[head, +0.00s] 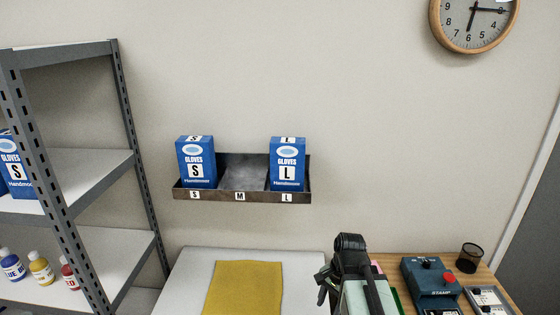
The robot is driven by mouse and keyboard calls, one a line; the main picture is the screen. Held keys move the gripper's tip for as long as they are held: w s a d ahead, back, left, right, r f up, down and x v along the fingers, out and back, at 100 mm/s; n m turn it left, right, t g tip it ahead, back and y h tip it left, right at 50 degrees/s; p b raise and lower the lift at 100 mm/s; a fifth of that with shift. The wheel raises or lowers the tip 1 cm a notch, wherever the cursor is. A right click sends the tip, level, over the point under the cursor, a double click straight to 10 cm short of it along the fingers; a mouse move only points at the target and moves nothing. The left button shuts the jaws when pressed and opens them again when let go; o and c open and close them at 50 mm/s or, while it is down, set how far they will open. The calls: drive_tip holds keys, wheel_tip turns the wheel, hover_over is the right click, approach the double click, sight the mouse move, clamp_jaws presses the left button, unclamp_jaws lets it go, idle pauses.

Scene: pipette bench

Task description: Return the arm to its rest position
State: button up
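My arm shows at the bottom of the head view, right of centre, as a black joint above a pale green link. It stands in front of the gap between the white table (188,275) and the wooden desk (392,262). My gripper (323,284) seems to be the small dark part at the arm's left side. Its fingers are too small and too hidden to tell whether they are open or shut. I see nothing held in it.
A yellow mat (243,288) lies on the white table. A wall rack (240,197) holds glove boxes S (196,163) and L (288,163); its M slot is empty. A grey shelf (75,175) stands left. A stamp device (432,280) and mesh cup (469,258) stand on the desk.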

drive_tip(key=n, duration=0.3)
drive_tip(key=n+h, duration=0.1)
drive_tip(key=n, duration=0.2)
drive_tip(key=d+n, duration=0.1)
drive_tip(key=n, duration=0.2)
drive_tip(key=shift+s+f+n+h, duration=0.15)
drive_tip(key=shift+s+n+h, duration=0.15)
idle(1.6)
